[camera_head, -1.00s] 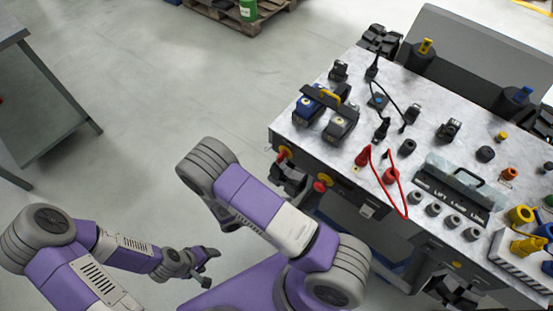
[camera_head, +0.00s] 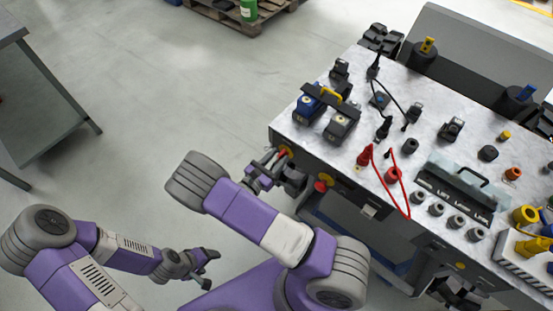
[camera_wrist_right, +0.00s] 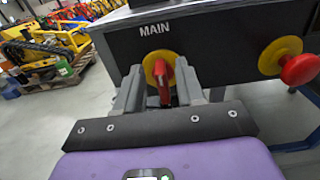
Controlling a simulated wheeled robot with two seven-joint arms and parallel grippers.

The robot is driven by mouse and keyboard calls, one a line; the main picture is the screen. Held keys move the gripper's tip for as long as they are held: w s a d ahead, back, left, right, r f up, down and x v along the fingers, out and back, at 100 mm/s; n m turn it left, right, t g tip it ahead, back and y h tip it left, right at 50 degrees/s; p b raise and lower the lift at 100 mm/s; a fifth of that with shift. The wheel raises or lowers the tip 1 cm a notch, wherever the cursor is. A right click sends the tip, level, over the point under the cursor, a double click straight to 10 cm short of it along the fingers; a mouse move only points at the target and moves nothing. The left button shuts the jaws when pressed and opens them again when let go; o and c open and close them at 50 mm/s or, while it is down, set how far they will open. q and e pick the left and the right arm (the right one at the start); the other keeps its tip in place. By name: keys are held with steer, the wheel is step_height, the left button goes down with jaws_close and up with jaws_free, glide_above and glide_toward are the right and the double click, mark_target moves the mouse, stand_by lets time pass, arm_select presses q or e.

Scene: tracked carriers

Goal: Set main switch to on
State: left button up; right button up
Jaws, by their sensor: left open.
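The main switch is a red handle (camera_wrist_right: 163,82) on a yellow round plate (camera_wrist_right: 152,65), under the label MAIN, on the dark front face of the bench. The handle stands nearly upright. In the head view the yellow switch plate (camera_head: 286,151) shows at the bench's left corner, partly covered. My right gripper (camera_wrist_right: 160,72) has one finger on each side of the red handle, with gaps that look open. In the head view my right gripper (camera_head: 268,168) is at the bench's front corner. My left gripper (camera_head: 206,262) is open and empty, low over the floor.
A red knob on a yellow plate (camera_wrist_right: 298,69) sits right of the switch. The bench top (camera_head: 350,175) holds connectors, a red cable (camera_head: 404,203) and blue and grey blocks. A grey table (camera_head: 45,80) stands at left; the floor between is clear.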

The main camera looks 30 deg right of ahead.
steer(key=shift+c, duration=0.4)
jaws_close()
